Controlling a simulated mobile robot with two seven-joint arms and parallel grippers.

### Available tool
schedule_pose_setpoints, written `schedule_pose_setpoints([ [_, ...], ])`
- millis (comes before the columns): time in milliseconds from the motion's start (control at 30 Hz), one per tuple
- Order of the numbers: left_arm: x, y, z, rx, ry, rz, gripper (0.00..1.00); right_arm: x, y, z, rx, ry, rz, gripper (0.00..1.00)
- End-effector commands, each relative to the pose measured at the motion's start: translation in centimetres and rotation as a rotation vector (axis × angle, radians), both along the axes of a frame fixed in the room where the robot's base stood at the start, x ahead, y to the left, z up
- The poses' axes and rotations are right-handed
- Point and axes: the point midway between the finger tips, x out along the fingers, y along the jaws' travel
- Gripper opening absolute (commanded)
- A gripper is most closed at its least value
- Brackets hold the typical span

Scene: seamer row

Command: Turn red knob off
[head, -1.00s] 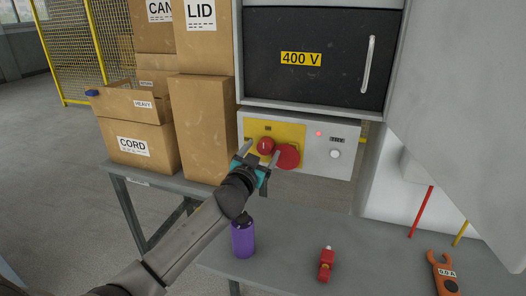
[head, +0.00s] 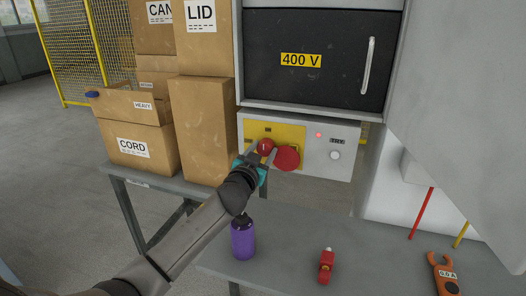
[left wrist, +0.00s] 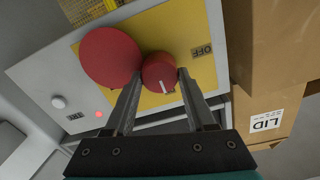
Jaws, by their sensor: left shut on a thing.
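The red knob (head: 266,146) sits on the yellow plate (head: 290,130) of a grey control panel below the 400 V cabinet. In the left wrist view the knob (left wrist: 160,72) has a white pointer line, and an OFF label (left wrist: 202,51) is printed on the plate beside it. The pointer line is not aimed at OFF. My left gripper (head: 263,153) is at the panel, its two fingers on either side of the knob and shut on it. My right gripper is not in view.
A larger red round button (head: 287,157) is close beside the knob and my finger. A lit red lamp (head: 319,134) and a white button (head: 335,154) are further right. Cardboard boxes (head: 203,125) stand left. A purple bottle (head: 243,240), red padlock-like item (head: 327,264) and orange clamp meter (head: 445,273) are on the bench.

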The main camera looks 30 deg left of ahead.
Motion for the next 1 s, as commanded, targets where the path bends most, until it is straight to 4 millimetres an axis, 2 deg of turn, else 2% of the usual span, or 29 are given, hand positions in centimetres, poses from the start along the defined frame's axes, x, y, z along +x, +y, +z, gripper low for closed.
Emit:
schedule_pose_setpoints([
  [33,-0.01,-0.01,-0.02,0.0,0.0,0.0,0.27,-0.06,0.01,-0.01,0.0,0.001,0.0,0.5],
  [200,-0.01,0.0,-0.03,0.0,0.0,0.0,0.08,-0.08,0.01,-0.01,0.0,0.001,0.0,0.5],
  [300,-0.01,-0.01,-0.03,0.0,0.001,0.0,0.0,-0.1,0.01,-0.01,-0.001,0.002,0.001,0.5],
  [1000,-0.02,-0.05,-0.06,-0.052,-0.011,0.001,0.0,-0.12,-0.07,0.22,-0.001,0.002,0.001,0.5],
])
